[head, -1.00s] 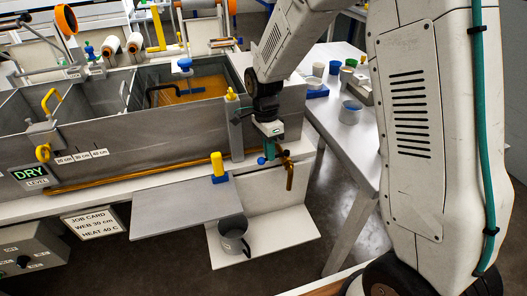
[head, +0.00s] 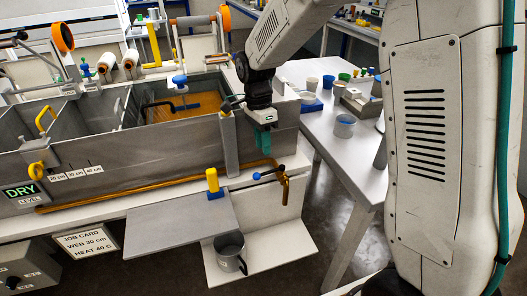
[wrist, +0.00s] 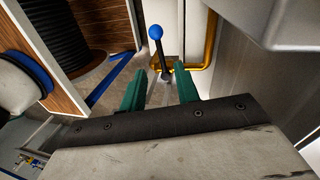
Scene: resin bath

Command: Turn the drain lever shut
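The drain lever (head: 257,176) is a short dark rod with a blue ball at its left end. It lies nearly level at the top of the brass drain spout (head: 284,188), sticking out to the left. My gripper (head: 263,147), with green fingers, hangs above the lever, apart from it. In the wrist view, the gripper (wrist: 160,88) is open with nothing between its fingers. The lever's blue ball (wrist: 156,32) and rod show beyond the fingertips, in line with the gap. The brass pipe (wrist: 198,62) is beside it on the right.
The grey bath trough (head: 130,155) runs behind the lever. A grey mug (head: 229,252) stands on the white lower shelf (head: 280,245). A white side table (head: 345,165) is on the right.

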